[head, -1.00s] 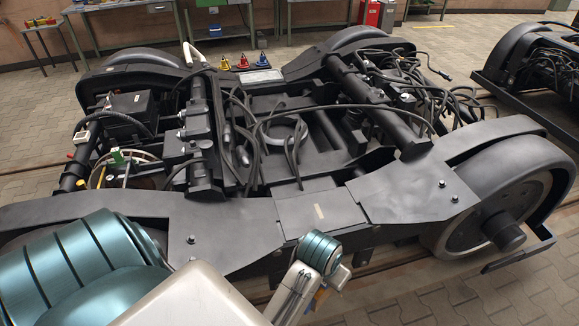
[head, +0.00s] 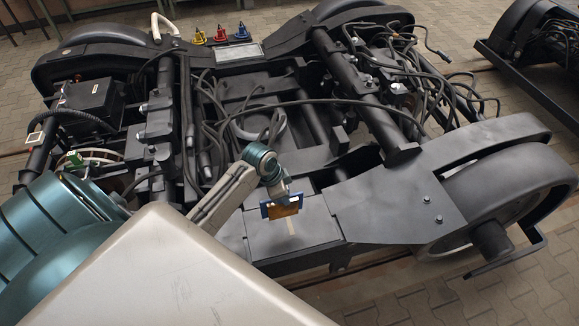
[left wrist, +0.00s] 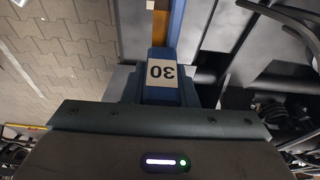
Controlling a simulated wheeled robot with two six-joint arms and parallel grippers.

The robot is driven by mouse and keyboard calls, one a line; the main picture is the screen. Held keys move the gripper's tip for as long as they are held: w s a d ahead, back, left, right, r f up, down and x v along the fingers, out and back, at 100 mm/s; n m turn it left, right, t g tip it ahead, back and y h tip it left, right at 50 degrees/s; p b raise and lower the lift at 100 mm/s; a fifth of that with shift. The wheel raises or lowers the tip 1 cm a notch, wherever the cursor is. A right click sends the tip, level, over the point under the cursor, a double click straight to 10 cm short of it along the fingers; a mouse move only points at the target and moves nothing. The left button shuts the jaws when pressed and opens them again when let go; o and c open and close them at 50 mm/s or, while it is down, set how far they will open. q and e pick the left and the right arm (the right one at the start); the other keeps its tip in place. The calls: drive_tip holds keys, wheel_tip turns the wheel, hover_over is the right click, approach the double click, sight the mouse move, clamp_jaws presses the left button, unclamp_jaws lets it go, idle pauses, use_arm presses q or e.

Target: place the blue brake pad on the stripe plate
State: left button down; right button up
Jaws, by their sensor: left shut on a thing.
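The blue brake pad (head: 284,208) has a blue backing and a brown face. My left gripper (head: 278,191) is shut on it and holds it on edge, face toward the head camera. In the left wrist view, the pad's blue edge and brown layer (left wrist: 160,25) show at the top, with a blue block marked "30" at the jaws. The stripe plate (head: 315,228) is a dark flat plate with a short tan stripe, on the bogie's near side beam. The pad appears over its far part, hiding some of it. I cannot tell whether they touch. My right gripper is out of view.
The dark bogie frame (head: 395,205) surrounds the plate, with a wheel (head: 500,205) at right. Cables (head: 385,70) and pipes fill the frame behind. Small yellow, red and blue pieces (head: 220,35) stand at the far beam. The beam right of the plate is clear.

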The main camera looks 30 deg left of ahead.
sight(283, 209)
use_arm(q)
drive_tip(key=shift+w+a+f, duration=0.15)
drive_tip(key=shift+a+f, duration=0.05)
drive_tip(key=shift+a, duration=0.15)
wheel_tip(283, 209, down, 10)
drive_tip(key=shift+w+r+p, duration=0.15)
drive_tip(key=shift+r+p, duration=0.05)
drive_tip(key=shift+p, duration=0.25)
drive_tip(key=c, duration=1.2)
unclamp_jaws()
drive_tip(key=shift+f, duration=0.1)
drive_tip(key=shift+o, duration=0.2)
